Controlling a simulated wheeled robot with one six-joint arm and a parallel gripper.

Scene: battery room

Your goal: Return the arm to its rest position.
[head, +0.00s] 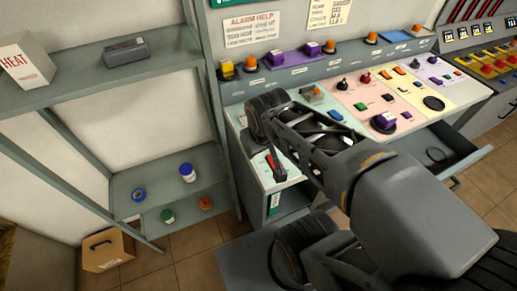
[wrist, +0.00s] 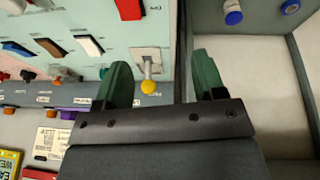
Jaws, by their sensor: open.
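My arm (head: 415,215) reaches from the lower right of the head view toward the left end of the console. In the wrist view, the two dark green fingers of my gripper (wrist: 162,75) stand wide apart. Nothing is held between them. A small lever with a yellow ball (wrist: 148,87) shows on the panel beyond, in line with the gap between the fingers. I cannot tell how far the fingers are from it. In the head view the arm's end covers part of the panel, and the fingertips are hard to make out.
The sloped console (head: 465,95) carries many buttons and knobs. An open drawer (head: 437,155) juts from its front. A grey shelf unit (head: 90,75) stands left, with a HEAT box (head: 24,62) and several small jars. A cardboard box (head: 107,249) sits on the floor.

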